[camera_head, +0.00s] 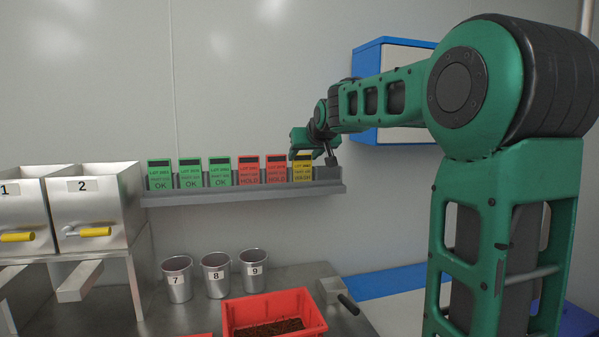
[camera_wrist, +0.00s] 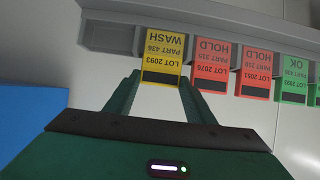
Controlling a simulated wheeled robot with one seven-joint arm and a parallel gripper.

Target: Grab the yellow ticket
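The yellow ticket (camera_head: 302,172) stands upright in the grey rack (camera_head: 240,193), at the right end of the row of tickets. In the wrist view the yellow ticket (camera_wrist: 163,58) reads WASH and sits ahead between my gripper's fingers. My gripper (camera_head: 314,146) is at the top of this ticket in the head view. In the wrist view my gripper (camera_wrist: 158,82) has its two green fingers apart, one on each side of the ticket. The fingers overlap the ticket's lower edge in the picture; I cannot tell if they touch it.
Red HOLD tickets (camera_head: 276,170) stand close beside the yellow one, then green OK tickets (camera_head: 190,173). Below are numbered metal cups (camera_head: 216,275), a red bin (camera_head: 272,330) of dark grains and a scoop (camera_head: 333,291). A blue-edged wall cabinet (camera_head: 405,136) is behind my arm.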

